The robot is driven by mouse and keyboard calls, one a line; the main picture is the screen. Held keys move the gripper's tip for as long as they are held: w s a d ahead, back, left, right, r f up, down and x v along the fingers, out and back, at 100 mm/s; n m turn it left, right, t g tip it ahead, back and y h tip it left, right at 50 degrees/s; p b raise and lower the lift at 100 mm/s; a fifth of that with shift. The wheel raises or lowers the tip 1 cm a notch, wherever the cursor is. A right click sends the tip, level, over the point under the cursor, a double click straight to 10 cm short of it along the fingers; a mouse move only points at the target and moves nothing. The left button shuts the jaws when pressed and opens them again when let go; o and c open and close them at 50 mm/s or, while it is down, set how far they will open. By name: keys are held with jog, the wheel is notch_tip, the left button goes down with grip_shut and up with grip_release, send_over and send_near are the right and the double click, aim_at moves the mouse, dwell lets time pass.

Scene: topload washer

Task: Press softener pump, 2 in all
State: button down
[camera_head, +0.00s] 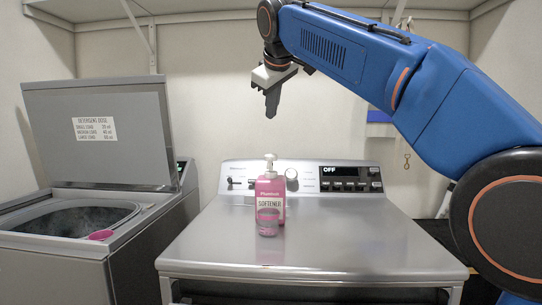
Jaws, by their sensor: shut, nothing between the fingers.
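A pink softener bottle (269,188) with a white pump head (270,161) stands upright on the grey top of the machine in the middle. My gripper (271,112) is shut and empty, pointing down. It is above the pump head in the picture, with a clear gap between them. I cannot tell from this one view whether it is directly over the pump.
The right machine (340,250) has a control panel reading OFF (350,178) behind the bottle. At left, a washer (75,215) has its lid (100,135) raised, with a pink item (100,235) at its tub's rim. The right machine's top is otherwise clear.

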aim_at(272, 155)
jog(key=shift+r, duration=0.15)
jog(key=shift+f, duration=4.45)
jog(key=shift+f, duration=1.4)
jog(key=shift+r, duration=0.1)
dwell(0.6)
jog(key=shift+r, duration=1.3)
jog(key=shift+r, duration=0.1)
